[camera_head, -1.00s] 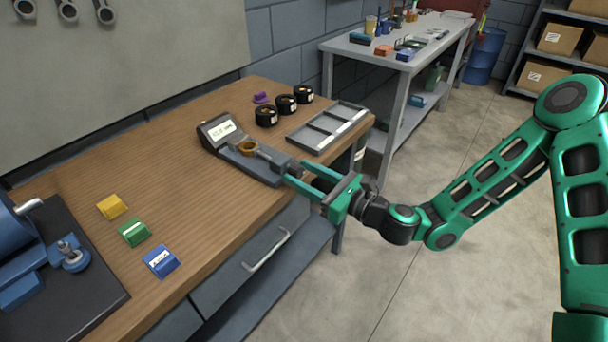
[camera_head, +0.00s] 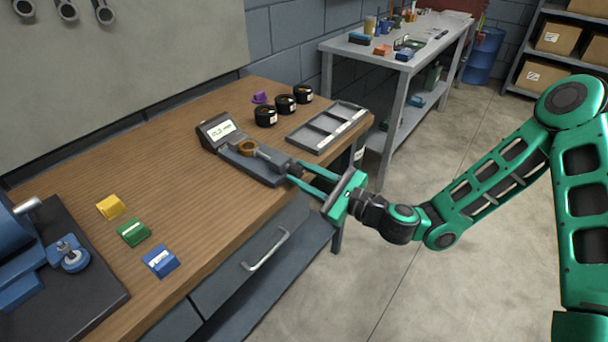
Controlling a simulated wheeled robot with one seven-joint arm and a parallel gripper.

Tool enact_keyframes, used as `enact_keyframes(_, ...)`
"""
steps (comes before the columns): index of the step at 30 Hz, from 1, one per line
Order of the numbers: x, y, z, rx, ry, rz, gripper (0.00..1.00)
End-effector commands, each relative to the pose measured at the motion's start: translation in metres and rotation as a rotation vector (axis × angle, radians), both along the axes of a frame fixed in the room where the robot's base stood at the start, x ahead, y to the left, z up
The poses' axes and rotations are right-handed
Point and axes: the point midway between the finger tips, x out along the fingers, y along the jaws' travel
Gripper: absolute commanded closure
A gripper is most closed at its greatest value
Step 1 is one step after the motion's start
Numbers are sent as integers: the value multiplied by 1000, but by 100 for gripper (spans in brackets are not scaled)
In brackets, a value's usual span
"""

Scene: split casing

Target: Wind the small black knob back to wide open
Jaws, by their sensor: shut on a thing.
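A grey measuring device (camera_head: 262,172) with a tilted display (camera_head: 222,130) sits on the wooden bench near its front edge. A brass ring (camera_head: 248,147) sits in it, by the end of its spindle. The small black knob (camera_head: 294,168) is at the device's right end, between my fingertips and mostly covered. My green gripper (camera_head: 302,174) reaches in from the right and is shut on the knob. The display shows digits too small to read surely.
A grey divided tray (camera_head: 328,127) lies to the right. Yellow, green and blue blocks (camera_head: 161,261) lie front left. A drawer handle (camera_head: 267,249) sticks out below the bench edge.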

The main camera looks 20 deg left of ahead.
Motion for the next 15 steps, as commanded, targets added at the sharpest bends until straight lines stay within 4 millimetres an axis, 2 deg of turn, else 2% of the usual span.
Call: enact_keyframes(15,4,-2,0,-189,-452,-8,95)
